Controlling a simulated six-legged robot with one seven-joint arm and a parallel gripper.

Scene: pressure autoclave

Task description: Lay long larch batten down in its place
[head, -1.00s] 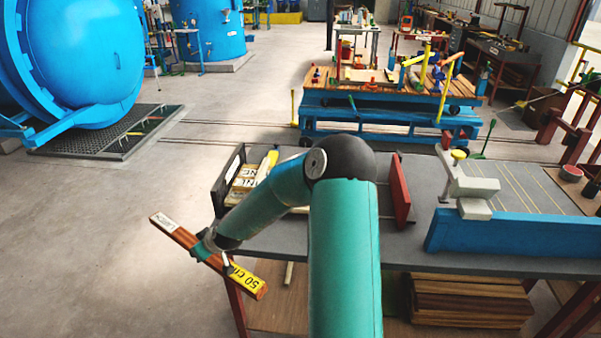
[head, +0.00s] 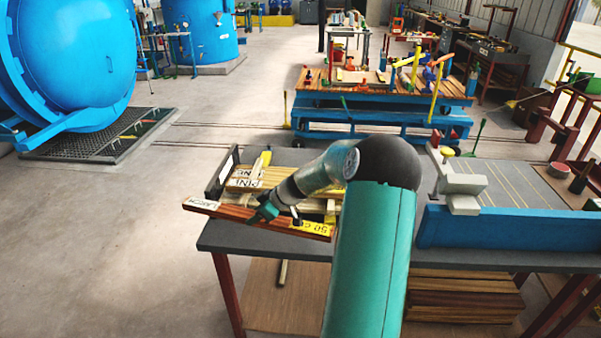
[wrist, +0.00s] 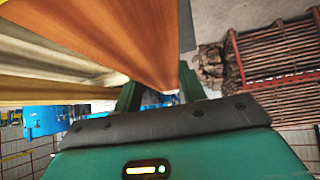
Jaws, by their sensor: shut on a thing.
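The long larch batten is a reddish-brown strip (head: 233,213) with a white name label at its left end and a yellow "50 c" label at its right end. My gripper (head: 264,214) is shut on it near its middle, in front of the pine pieces on the bench. In the wrist view the batten (wrist: 130,35) fills the top, running between the green fingers (wrist: 160,95). Pale pine battens (head: 262,178), one labelled "PINE", lie in a dark-ended rack (head: 218,172) at the bench's left end. My arm hides the rack's right part.
The grey bench top (head: 300,155) carries a blue beam with a pale clamp (head: 455,190) on the right. Dark boards (head: 465,295) are stacked below. A blue trolley (head: 380,110) stands behind. Open floor lies to the left.

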